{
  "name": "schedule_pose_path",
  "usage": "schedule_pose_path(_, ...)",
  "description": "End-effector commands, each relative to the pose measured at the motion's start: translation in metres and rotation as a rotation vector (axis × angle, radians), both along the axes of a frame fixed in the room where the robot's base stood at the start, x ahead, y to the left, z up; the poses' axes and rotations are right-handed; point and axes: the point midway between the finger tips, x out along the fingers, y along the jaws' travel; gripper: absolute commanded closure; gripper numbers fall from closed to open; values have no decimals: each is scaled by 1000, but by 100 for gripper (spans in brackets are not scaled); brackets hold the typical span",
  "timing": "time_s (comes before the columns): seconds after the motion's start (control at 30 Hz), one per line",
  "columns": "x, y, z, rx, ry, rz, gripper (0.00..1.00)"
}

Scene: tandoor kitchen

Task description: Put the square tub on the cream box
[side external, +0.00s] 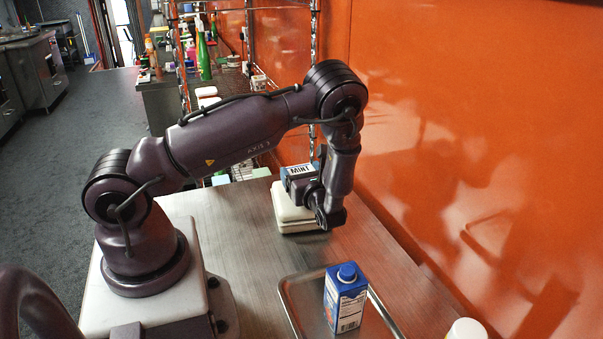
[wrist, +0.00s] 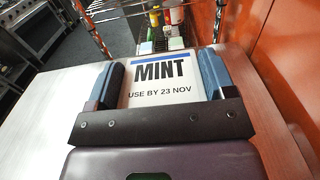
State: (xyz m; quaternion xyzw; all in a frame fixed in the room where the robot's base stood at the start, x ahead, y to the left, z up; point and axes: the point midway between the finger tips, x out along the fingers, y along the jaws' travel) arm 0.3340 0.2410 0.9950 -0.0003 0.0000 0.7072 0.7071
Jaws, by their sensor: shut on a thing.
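The square tub (side external: 299,169) has a white label reading MINT with a blue band. It sits directly over the cream box (side external: 290,212) near the table's far end; I cannot tell whether it rests on the box or hangs just above it. My gripper (wrist: 162,82) is shut on the tub, with a blue finger along each side. In the wrist view, the tub's label (wrist: 160,75) fills the space between the fingers and also reads USE BY 23 NOV. The cream box is hidden by the tub and my gripper in the wrist view.
A metal tray (side external: 293,296) holding a blue and white carton (side external: 345,298) lies nearer on the table. A white bottle top (side external: 467,329) shows at the bottom right. An orange wall (side external: 470,130) runs along the right, and shelves with bottles stand beyond the table.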

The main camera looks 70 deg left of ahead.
Motion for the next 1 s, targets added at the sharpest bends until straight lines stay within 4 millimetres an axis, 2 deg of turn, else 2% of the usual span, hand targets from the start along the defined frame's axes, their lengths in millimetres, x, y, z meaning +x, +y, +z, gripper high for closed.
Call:
schedule_pose_path(0.23,0,0,-3,2,0,0,58)
schedule_pose_path(0.27,0,0,-3,0,0,0,17)
schedule_pose_path(0.33,0,0,-2,0,0,0,1)
schedule_pose_path(0.63,0,0,1,0,-1,0,0)
schedule_pose_path(1.0,1,-59,1,0,-1,-4,0)
